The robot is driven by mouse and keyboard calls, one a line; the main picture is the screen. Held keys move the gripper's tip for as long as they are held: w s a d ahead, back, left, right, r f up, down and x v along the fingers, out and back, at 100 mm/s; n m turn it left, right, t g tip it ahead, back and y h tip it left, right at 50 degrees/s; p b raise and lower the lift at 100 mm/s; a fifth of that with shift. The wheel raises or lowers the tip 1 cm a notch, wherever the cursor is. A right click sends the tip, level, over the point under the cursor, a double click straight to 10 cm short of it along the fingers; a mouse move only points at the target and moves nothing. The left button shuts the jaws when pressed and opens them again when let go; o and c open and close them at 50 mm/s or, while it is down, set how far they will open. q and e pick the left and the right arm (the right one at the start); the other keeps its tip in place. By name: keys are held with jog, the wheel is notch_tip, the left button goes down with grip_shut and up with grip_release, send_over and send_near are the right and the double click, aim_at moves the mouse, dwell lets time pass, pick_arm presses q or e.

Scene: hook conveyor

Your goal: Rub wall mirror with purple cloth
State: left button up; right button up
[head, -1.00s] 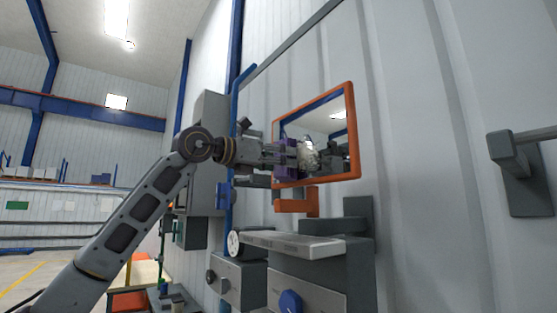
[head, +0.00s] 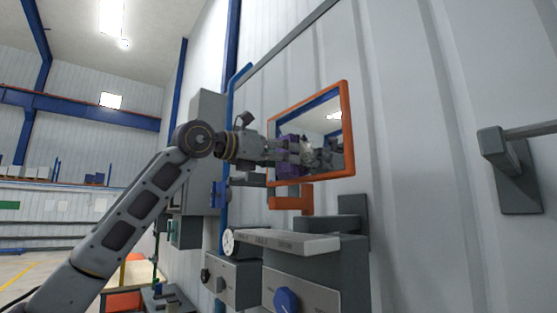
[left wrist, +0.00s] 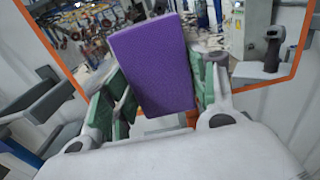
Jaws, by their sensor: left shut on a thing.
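The wall mirror has an orange frame (head: 347,110) and hangs on the grey wall. The purple cloth looks like a thick block in the left wrist view (left wrist: 152,66); in the head view it shows small (head: 287,162) at the mirror's left part. My left gripper (left wrist: 158,100) is shut on the purple cloth, which stands out between the green-padded fingers, in front of the mirror glass. I cannot tell whether the cloth touches the glass. The mirror reflects part of my gripper and the room. My right gripper is not in view.
Below the mirror are an orange bracket (head: 293,199), a grey shelf (head: 285,241) and a grey box with a blue knob (head: 287,301). A blue pipe (head: 227,170) runs up the wall left of it. A grey wall bracket (head: 508,170) juts out at the right.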

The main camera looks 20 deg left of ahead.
aim_at(313, 152)
pick_arm(q)
jog(key=shift+s+d, duration=0.3)
jog(key=shift+d, duration=0.1)
jog(key=shift+s+d+b, duration=0.3)
jog(key=shift+s+d, duration=0.2)
jog(key=shift+d, duration=0.2)
jog(key=shift+s+d+b, duration=0.3)
jog(key=shift+s+d, duration=0.2)
jog(key=shift+d, duration=0.15)
jog(key=shift+s+d, duration=0.1)
jog(key=shift+d, duration=0.05)
jog(key=shift+s+d+b, duration=0.55)
jog(key=shift+s+d, duration=0.45)
jog(key=shift+d, duration=0.25)
jog(key=shift+w+a, duration=0.1)
jog(key=shift+a, duration=0.05)
